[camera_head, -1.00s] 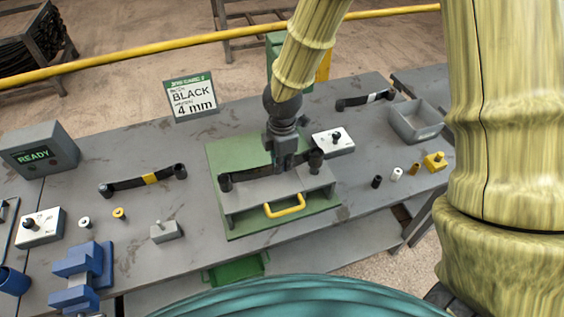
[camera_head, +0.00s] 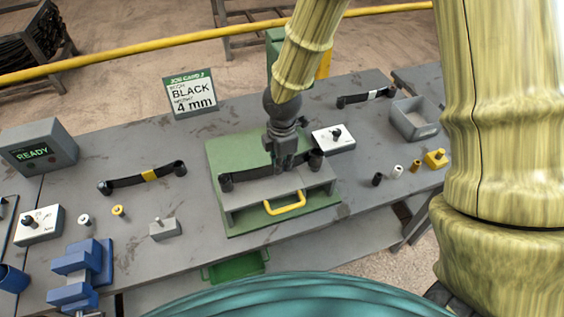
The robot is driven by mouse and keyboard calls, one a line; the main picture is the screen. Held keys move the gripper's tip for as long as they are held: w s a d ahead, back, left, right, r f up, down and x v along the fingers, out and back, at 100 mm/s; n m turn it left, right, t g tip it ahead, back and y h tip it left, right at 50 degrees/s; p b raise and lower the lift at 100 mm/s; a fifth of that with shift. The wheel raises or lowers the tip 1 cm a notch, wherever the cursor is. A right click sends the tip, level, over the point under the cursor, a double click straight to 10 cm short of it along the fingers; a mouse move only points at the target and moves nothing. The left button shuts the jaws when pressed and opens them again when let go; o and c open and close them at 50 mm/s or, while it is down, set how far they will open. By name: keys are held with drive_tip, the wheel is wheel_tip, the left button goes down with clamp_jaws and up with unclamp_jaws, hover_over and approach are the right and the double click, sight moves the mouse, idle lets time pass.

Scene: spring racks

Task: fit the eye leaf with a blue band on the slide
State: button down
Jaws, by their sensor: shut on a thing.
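My gripper (camera_head: 284,168) points down over the green fixture (camera_head: 222,152) at the middle of the bench and is shut on the middle of a dark eye leaf (camera_head: 245,174). The leaf has a rolled eye at each end. Its middle is hidden by my fingers, so I cannot see a blue band. The leaf lies along the back of the grey slide (camera_head: 300,183), which has a yellow handle (camera_head: 285,204) at its front. I cannot tell whether the leaf rests on the slide or is just above it.
A leaf with a yellow band (camera_head: 150,176) lies at left, one with a white band (camera_head: 375,97) at back right. A sign (camera_head: 191,95) reads BLACK, 4 mm; a grey box (camera_head: 38,148) reads READY. Small bushes (camera_head: 397,171), a grey tray (camera_head: 414,120) and a blue clamp (camera_head: 82,262) stand around.

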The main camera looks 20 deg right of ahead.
drive_tip(key=shift+f+b, duration=0.35)
drive_tip(key=shift+f, duration=0.45)
idle(0.4)
drive_tip(key=c, duration=1.5)
unclamp_jaws()
drive_tip(key=shift+c, duration=0.2)
drive_tip(key=shift+o, duration=0.2)
drive_tip(key=o, duration=0.4)
drive_tip(key=shift+o, duration=0.2)
drive_tip(key=shift+r, duration=0.1)
drive_tip(key=shift+r+p, duration=3.25)
drive_tip(key=shift+r, duration=0.2)
